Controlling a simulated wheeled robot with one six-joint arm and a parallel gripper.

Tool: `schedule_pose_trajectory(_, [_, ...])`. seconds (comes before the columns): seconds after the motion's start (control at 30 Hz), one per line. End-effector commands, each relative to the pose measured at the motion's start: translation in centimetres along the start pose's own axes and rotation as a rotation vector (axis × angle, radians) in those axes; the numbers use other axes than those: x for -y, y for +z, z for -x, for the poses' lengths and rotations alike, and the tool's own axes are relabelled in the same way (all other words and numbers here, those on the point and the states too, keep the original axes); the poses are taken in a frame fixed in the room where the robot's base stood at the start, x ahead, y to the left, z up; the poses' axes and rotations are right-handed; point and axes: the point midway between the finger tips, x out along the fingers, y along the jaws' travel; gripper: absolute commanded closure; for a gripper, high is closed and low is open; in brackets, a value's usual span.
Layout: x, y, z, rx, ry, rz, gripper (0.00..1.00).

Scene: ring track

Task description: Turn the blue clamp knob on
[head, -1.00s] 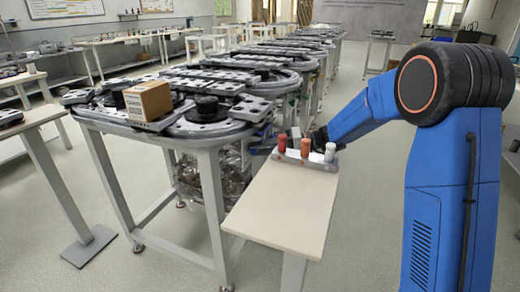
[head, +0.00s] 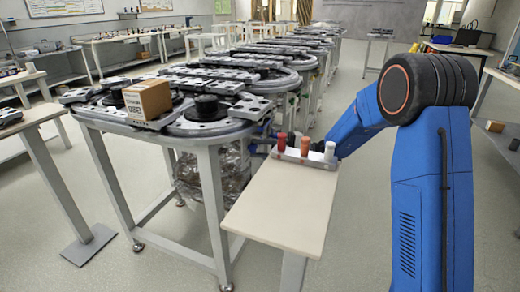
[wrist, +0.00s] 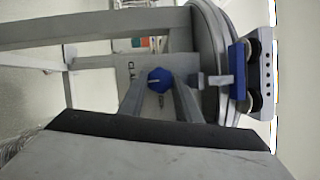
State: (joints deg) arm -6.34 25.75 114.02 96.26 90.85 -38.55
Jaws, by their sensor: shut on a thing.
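The blue clamp knob (wrist: 160,80) shows in the wrist view on a grey panel (wrist: 130,68) lettered with "CLA" and more that is covered. A pale line crosses the knob's face, lying nearly level in the picture. My gripper (wrist: 160,84) has one grey finger on each side of the knob and is shut on it. In the head view my blue arm reaches down behind the end of the small table, and I cannot make out the knob or the fingertips there.
A pale table (head: 283,205) stands before my arm, with a rack (head: 306,158) of red, orange and white pegs at its far end. The ring track (head: 200,128) on the left carries a cardboard box (head: 148,100). Floor is open between the table legs.

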Motion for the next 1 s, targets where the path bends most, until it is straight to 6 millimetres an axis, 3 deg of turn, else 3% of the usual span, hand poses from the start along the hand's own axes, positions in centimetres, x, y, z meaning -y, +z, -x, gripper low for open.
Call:
schedule_pose_trajectory(0.53, [-0.10, -0.07, 0.07, -0.002, -0.009, -0.026, 0.92])
schedule_pose_trajectory(0.57, [-0.10, -0.07, 0.07, -0.002, -0.009, -0.025, 0.67])
schedule_pose_trajectory(0.63, [-0.10, -0.06, 0.06, -0.002, -0.009, -0.025, 0.51])
schedule_pose_trajectory(1.0, [-0.05, -0.05, 0.34, -0.002, -0.009, -0.024, 0.51])
